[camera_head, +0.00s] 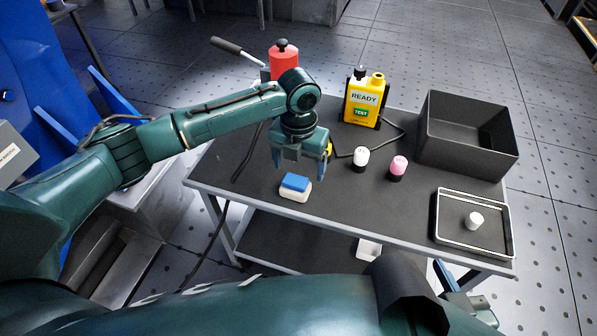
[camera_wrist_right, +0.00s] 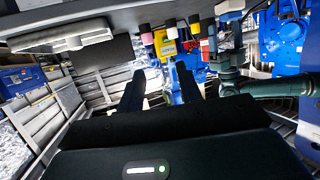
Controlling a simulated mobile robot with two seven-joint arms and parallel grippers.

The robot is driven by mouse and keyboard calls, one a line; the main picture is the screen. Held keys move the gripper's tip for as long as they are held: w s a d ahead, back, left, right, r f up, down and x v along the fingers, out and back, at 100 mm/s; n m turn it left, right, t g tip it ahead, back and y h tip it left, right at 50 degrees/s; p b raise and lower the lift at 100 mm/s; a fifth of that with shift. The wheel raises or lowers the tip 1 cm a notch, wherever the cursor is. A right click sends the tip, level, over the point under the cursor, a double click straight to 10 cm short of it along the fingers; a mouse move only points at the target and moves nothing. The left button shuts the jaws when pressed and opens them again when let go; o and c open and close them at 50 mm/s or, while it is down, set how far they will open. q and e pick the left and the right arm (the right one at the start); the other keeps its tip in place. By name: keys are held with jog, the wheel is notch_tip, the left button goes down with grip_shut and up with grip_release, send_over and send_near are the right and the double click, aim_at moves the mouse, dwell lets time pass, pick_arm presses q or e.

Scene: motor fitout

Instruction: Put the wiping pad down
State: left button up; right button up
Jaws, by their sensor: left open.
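The wiping pad (camera_head: 294,193), white below with a blue top, lies on the dark table top near its front left. My left gripper (camera_head: 301,166) is open and empty, pointing down just behind and above the pad. Its fingers look apart from the pad. My right gripper's two fingers (camera_wrist_right: 160,88) stand apart with nothing between them in the right wrist view. In the head view the right gripper is low at the table's front right edge, mostly hidden by my arm.
On the table (camera_head: 335,215) stand a red container (camera_head: 284,62), a yellow tester (camera_head: 364,102) with a cable, a white-capped piece (camera_head: 361,157) and a pink-capped piece (camera_head: 398,166). A black bin (camera_head: 466,160) and a tray (camera_head: 440,235) holding a white piece (camera_head: 474,221) are at right.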

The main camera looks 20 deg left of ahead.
pick_arm(q)
notch_tip(320, 180, up, 9)
jog(key=p, duration=0.2)
jog(key=s+d+f+n+t+h, duration=0.4)
jog(key=s+d+f+n+h, duration=0.4)
jog(key=d+n, duration=0.45)
jog(key=s+a+r+n+t+y, duration=0.3)
jog(key=s+a+n+t, duration=0.7)
jog(key=n, duration=1.2)
jog(key=s+a+r, duration=0.2)
jog(key=a, duration=0.1)
jog(key=shift+r+y, duration=0.15)
jog(key=shift+y, duration=0.15)
pick_arm(e)
jog(key=r, duration=0.2)
jog(key=d+r+m, duration=0.1)
jog(key=shift+s+d, duration=0.1)
jog(key=shift+s, duration=0.3)
